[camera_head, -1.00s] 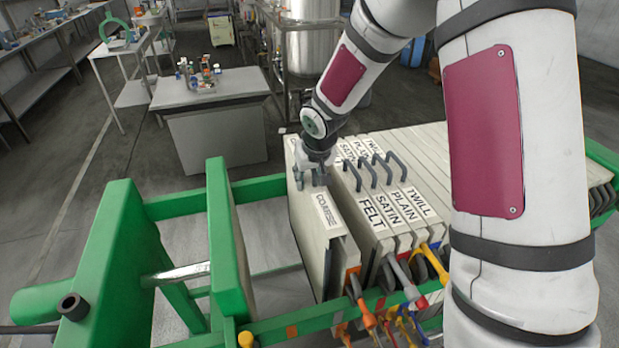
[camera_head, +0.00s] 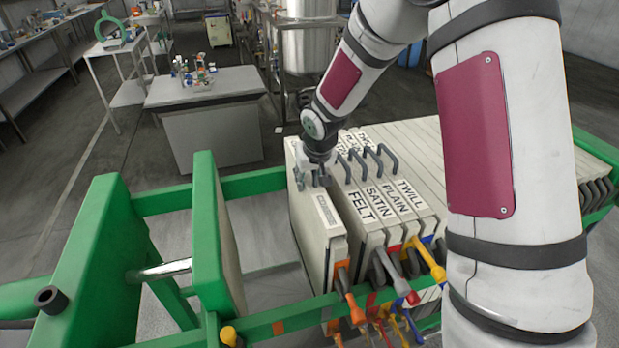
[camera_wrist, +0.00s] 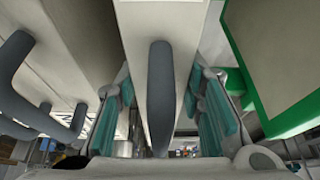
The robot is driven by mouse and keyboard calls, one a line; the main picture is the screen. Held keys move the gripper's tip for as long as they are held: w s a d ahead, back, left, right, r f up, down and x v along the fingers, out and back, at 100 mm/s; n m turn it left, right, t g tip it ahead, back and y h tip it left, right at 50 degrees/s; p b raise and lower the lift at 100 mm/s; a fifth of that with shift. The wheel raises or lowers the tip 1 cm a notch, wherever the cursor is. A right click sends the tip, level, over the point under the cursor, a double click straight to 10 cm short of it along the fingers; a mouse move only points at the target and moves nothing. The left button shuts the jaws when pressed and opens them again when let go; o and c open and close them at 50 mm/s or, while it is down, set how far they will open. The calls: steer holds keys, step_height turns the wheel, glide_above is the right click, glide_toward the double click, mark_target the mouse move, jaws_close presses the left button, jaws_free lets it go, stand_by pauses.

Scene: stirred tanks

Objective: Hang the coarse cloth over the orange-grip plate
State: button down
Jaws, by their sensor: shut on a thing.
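The leftmost plate (camera_head: 309,232) of the pack stands upright, with a label on its top that is hard to read now. An orange grip (camera_head: 342,277) sticks out at its front end. I cannot make out a coarse cloth separate from this plate. My gripper (camera_head: 314,180) is at the plate's top, toward its far end. In the wrist view, the teal finger pads of my gripper (camera_wrist: 165,120) lie either side of a dark grey hooped handle (camera_wrist: 160,95) on a pale top, and it is shut on that handle.
Plates labelled FELT (camera_head: 361,206), SATIN, PLAIN and TWILL stand close on the right, with grey hoop handles. A green frame (camera_head: 208,235) with upright members is at the left. Open space lies between it and the leftmost plate. A grey bench (camera_head: 205,90) stands behind.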

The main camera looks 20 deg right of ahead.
steer(key=shift+f, duration=0.25)
steer(key=c, duration=1)
jaws_free()
steer(key=shift+s, duration=0.1)
steer(key=v, duration=1.1)
steer(key=s+d+r+h, duration=0.1)
steer(key=s+r, duration=1.1)
steer(key=s, duration=0.3)
steer(key=shift+t+y, duration=0.5)
steer(key=shift+t, duration=0.1)
steer(key=s, duration=0.4)
steer(key=s+r, duration=0.1)
steer(key=s, duration=0.4)
steer(key=s+r, duration=0.1)
steer(key=s, duration=0.3)
steer(key=shift+s+a+r, duration=0.25)
steer(key=shift+s, duration=0.05)
